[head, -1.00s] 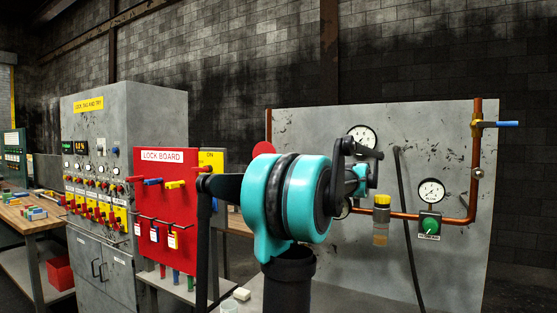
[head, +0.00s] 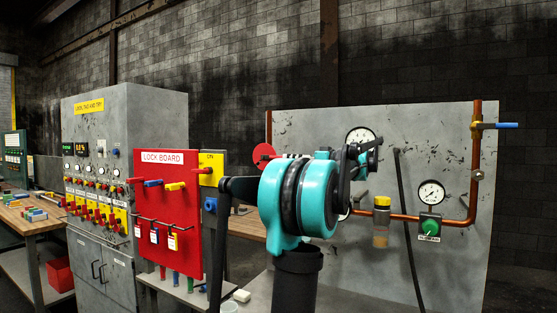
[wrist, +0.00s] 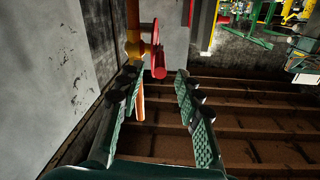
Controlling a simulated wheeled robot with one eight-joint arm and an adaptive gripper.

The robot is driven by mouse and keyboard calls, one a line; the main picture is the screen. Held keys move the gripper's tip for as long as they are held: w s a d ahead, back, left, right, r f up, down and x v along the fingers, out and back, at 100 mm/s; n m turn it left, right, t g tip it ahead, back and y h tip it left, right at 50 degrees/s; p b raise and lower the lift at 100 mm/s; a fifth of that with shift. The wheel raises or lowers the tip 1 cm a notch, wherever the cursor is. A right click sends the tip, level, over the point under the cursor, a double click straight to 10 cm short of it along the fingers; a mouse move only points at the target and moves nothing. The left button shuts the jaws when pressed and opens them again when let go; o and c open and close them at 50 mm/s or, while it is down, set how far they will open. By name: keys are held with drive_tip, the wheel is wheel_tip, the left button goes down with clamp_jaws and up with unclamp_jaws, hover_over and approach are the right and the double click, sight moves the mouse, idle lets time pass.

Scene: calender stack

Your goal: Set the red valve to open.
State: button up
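The red valve handle (wrist: 158,64) shows in the wrist view at upper middle, beside a brass valve body (wrist: 135,46) on a vertical copper pipe (wrist: 133,14). My gripper (wrist: 158,82) is open and empty. The handle lies in the gap between the two fingertips in the picture, seemingly just beyond them; I see no contact. In the head view a red round thing (head: 263,153) shows by the panel's left pipe; I cannot tell whether it belongs to this valve.
The grey panel (head: 455,250) carries gauges, a green knob (head: 429,227) and a blue-handled valve (head: 497,125) at right. A black hose (head: 407,230) hangs in front of it. The red lock board (head: 163,215) stands left of my arm. In the wrist view a grey wall lies close on the left.

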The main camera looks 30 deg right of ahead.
sight(269, 156)
drive_tip(key=x, duration=0.6)
drive_tip(key=shift+w+a, duration=0.2)
drive_tip(key=shift+w, duration=0.15)
drive_tip(key=shift+c, duration=0.6)
clamp_jaws()
